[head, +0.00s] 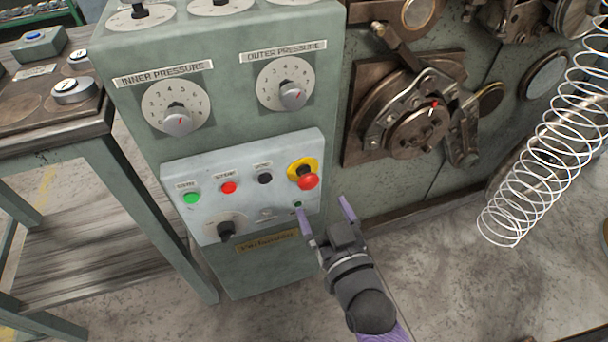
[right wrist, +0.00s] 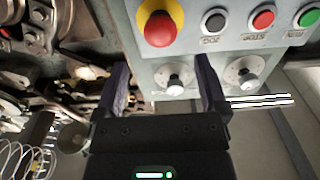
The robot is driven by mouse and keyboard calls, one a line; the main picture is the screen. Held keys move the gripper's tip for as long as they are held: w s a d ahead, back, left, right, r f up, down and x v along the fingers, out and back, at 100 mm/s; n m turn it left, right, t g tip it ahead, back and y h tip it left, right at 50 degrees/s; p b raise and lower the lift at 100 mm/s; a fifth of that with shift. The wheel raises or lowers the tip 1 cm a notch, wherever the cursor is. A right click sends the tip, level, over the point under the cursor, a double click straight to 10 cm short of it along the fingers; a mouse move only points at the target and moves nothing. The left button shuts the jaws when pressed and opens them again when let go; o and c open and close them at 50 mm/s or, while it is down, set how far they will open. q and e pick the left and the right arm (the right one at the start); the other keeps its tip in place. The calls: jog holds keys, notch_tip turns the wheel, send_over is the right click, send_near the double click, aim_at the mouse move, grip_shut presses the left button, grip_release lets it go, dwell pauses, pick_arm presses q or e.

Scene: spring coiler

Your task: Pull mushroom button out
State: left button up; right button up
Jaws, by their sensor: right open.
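The red mushroom button (head: 308,181) sits on a yellow ring at the right end of the tilted light control panel (head: 245,196). In the right wrist view the red button (right wrist: 159,28) is at the top, beyond the fingertips. My right gripper (head: 322,206) is open and empty, in front of and below the button, apart from it. In the wrist view the two purple fingers (right wrist: 163,78) stand wide apart, with a grey knob (right wrist: 174,75) seen between them. Whether the button is pressed in or out I cannot tell. My left gripper does not show.
Green (head: 191,198), red (head: 228,187) and black (head: 264,178) buttons line the panel left of the mushroom button. A dark knob (head: 227,231) juts out at the lower left. A coiling mechanism (head: 405,125) and a wire spring (head: 545,150) are at right. A bench (head: 75,130) stands at left.

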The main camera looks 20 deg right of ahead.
aim_at(311, 186)
jog(key=w+b, duration=0.1)
jog(key=w, duration=0.3)
jog(key=w+b, duration=0.1)
jog(key=w, duration=0.1)
jog(key=shift+w+a+f+b, duration=0.15)
jog(key=shift+w+f+b, duration=0.1)
jog(key=shift+w+b, duration=0.1)
jog(key=shift+w+r, duration=0.1)
jog(key=shift+w, duration=0.25)
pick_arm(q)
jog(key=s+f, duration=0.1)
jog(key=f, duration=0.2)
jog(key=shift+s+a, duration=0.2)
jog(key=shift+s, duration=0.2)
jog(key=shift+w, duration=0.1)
pick_arm(e)
jog(key=c, duration=0.7)
grip_shut()
